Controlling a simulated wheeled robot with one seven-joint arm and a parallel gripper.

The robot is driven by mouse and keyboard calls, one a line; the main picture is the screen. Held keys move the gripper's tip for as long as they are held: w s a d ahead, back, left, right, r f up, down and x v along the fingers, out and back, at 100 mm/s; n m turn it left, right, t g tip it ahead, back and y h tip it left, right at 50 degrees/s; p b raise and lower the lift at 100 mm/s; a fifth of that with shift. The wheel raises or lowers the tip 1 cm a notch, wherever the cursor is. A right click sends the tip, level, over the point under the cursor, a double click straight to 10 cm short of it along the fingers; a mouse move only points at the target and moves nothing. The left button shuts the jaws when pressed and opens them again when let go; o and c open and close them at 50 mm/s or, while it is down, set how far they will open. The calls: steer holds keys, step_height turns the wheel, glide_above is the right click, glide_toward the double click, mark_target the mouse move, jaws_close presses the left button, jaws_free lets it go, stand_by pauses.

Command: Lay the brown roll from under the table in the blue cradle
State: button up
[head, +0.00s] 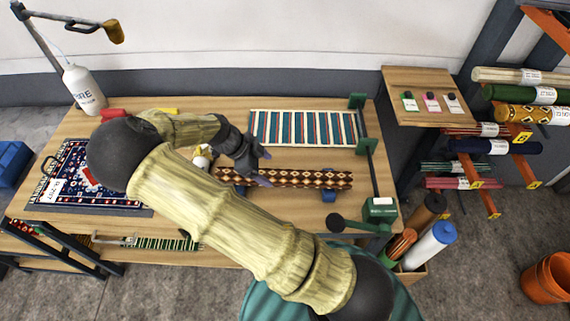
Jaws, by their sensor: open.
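A brown roll with a cream diamond pattern (310,179) lies lengthwise across the middle of the table, near its front edge. Blue cradle supports (330,194) show just below the roll, toward its right end and near its left part; the roll appears to rest on them. My gripper (265,168) is open at the left part of the roll, with one finger behind it and one over or in front of it. I cannot tell whether the fingers touch it. My arm hides part of the roll's left side and the table in front.
A striped rug (305,128) lies behind the roll, beside a green clamp-like fixture (380,208). A striped green roll (160,243) lies below the table. A bin at right holds several rolls, and a rack (485,205) stands beyond.

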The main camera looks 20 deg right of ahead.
steer(key=s+d+r+n+t+y, duration=0.2)
steer(key=s+r+n, duration=0.4)
steer(key=n, duration=0.4)
steer(key=s+d+r+n+t+y, duration=0.1)
steer(key=s+d+r+n+y, duration=0.2)
steer(key=s+r+n, duration=0.3)
step_height(320, 180, up, 3)
steer(key=n+y, duration=0.1)
steer(key=n, duration=0.4)
steer(key=shift+s+d+f+t, duration=0.2)
steer(key=shift+s+d+t, duration=0.05)
steer(key=shift+t, duration=0.15)
